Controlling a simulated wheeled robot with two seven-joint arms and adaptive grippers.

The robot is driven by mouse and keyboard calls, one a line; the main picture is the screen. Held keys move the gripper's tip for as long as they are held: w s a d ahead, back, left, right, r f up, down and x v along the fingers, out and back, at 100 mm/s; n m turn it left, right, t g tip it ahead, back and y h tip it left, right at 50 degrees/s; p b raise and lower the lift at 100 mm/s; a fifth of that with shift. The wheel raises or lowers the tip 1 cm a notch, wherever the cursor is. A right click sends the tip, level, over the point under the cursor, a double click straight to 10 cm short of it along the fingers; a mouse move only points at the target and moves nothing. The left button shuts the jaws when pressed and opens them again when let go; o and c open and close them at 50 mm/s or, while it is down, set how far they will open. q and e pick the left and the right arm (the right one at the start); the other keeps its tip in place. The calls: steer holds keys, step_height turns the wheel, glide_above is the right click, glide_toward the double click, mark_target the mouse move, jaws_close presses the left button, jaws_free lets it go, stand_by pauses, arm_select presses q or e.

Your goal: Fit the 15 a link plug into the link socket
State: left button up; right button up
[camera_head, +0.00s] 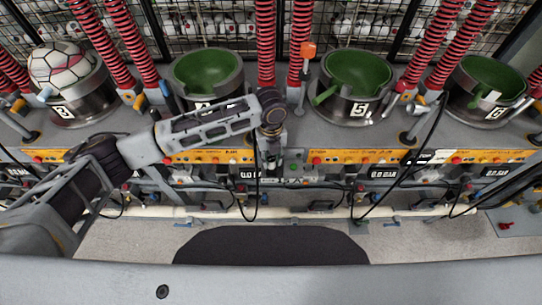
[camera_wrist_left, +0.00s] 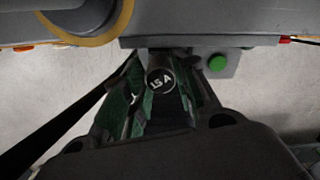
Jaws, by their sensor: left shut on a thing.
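In the head view the left gripper (camera_head: 272,150) points down at the front of the bench, below the orange strip's level; the plug there is too small to make out. The plug's far end meets the lower edge of a grey housing (camera_wrist_left: 200,42). The link socket is hidden or cannot be told apart, so I cannot tell how far the plug sits in it.
A grey box with a green button (camera_wrist_left: 217,63) is close right of the gripper. Black cables (camera_head: 398,165) hang along the bench front. Green bowls (camera_head: 207,72) and a ball (camera_head: 60,68) in a bowl stand behind. The floor (camera_head: 130,242) in front is clear.

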arm_select(q)
steer(key=shift+f+p, duration=0.3)
steer(key=shift+f, duration=0.45)
stand_by(0.4)
steer(key=o, duration=1.1)
steer(key=shift+c, duration=0.2)
steer(key=shift+r, duration=0.1)
steer(key=shift+w+r, duration=0.15)
steer(key=shift+r, duration=0.7)
step_height(320, 180, up, 10)
steer(key=shift+s, duration=0.25)
steer(key=shift+f, duration=0.1)
